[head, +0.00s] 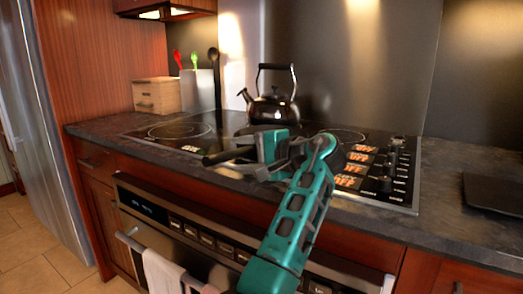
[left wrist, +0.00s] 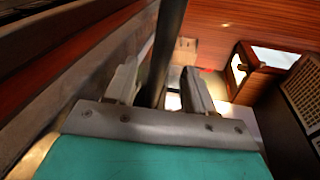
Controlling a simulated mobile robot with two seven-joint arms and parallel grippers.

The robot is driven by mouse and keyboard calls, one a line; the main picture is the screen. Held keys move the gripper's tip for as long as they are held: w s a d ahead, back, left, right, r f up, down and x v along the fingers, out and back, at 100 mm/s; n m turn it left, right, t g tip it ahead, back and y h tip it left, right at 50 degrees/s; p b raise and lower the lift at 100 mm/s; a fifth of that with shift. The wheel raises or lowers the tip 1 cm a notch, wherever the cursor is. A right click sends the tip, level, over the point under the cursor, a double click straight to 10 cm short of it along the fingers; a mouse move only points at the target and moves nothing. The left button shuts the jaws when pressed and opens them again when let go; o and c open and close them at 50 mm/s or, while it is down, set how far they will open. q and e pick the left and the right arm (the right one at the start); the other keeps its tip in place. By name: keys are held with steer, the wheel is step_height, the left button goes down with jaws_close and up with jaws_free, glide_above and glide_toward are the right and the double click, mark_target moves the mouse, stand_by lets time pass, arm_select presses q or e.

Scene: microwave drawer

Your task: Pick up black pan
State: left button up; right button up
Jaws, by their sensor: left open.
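The black pan sits on the cooktop (head: 345,135), mostly hidden behind my left gripper. Its dark handle (head: 222,157) sticks out to the left over the front counter edge. My left gripper (head: 255,150) is at the handle, with its arm coming up from the bottom of the head view. In the left wrist view its two fingers (left wrist: 160,88) are apart, and a dark bar (left wrist: 168,45), which looks like the pan handle, runs between them. I cannot tell whether either finger touches it. My right gripper is in neither view.
A black kettle (head: 272,107) stands right behind the pan area. A wooden box (head: 157,95) and a utensil holder (head: 197,90) stand at the back left. Stove knobs (head: 390,160) lie to the right. The oven front (head: 190,225) with a towel (head: 163,272) is below.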

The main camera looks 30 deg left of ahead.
mark_target(235, 154)
arm_select(q)
steer(key=x, duration=0.3)
steer(key=shift+s+a+f+b, duration=0.1)
steer(key=shift+s+a+b, duration=0.15)
steer(key=shift+a+b, duration=0.15)
steer(key=shift+d, duration=0.1)
jaws_close()
stand_by(0.4)
